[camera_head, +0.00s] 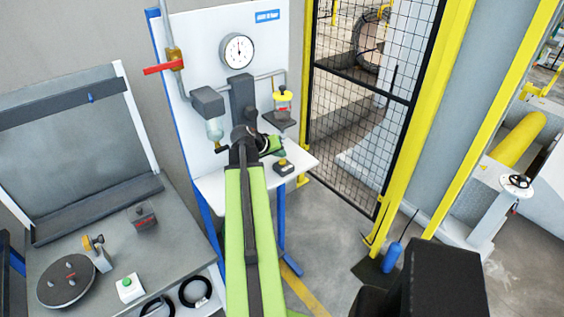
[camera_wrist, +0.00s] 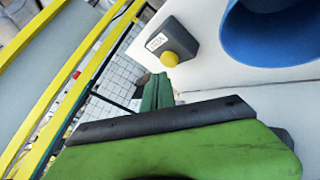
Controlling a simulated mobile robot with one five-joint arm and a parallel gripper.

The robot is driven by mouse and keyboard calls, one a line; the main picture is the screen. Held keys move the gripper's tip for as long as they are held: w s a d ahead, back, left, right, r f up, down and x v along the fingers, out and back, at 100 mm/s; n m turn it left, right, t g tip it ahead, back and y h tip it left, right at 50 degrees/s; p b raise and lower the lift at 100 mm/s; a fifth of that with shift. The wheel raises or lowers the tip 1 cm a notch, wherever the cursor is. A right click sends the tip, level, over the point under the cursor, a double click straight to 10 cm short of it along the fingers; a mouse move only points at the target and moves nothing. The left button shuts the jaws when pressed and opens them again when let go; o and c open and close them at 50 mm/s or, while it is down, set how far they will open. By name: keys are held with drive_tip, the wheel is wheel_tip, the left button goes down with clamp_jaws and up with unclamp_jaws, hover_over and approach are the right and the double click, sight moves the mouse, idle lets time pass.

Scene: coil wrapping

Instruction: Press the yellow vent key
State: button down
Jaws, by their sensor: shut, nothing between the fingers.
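The yellow vent key (camera_head: 283,161) is a small round button on a dark box (camera_head: 285,170) on the white shelf of the panel stand. In the wrist view the yellow key (camera_wrist: 169,59) shows on its dark grey labelled box (camera_wrist: 171,42), just above my fingertips in the picture. My gripper (camera_head: 274,146), green and black, is above and slightly left of the key in the head view. Its green fingers (camera_wrist: 157,92) are together and empty in the wrist view. A gap shows between fingertips and key in the picture; the true distance is hard to tell.
A gauge (camera_head: 238,51), a red-handled valve (camera_head: 164,68) and a yellow-topped fitting (camera_head: 283,95) are on the panel above. A large blue round thing (camera_wrist: 270,35) is close by in the wrist view. A mesh fence (camera_head: 357,110) stands to the right.

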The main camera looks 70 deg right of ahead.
sight(281, 162)
drive_tip(key=shift+f, duration=0.1)
drive_tip(key=shift+f+b, duration=0.3)
drive_tip(key=shift+b, duration=0.1)
drive_tip(key=shift+f+b, duration=0.55)
idle(0.4)
drive_tip(key=shift+s+r, duration=0.1)
drive_tip(key=shift+r, duration=0.05)
drive_tip(key=shift+r+p, duration=0.8)
drive_tip(key=shift+p, duration=0.15)
drive_tip(key=shift+r, duration=0.1)
wheel_tip(281, 162, up, 5)
drive_tip(key=p, duration=0.5)
idle(0.4)
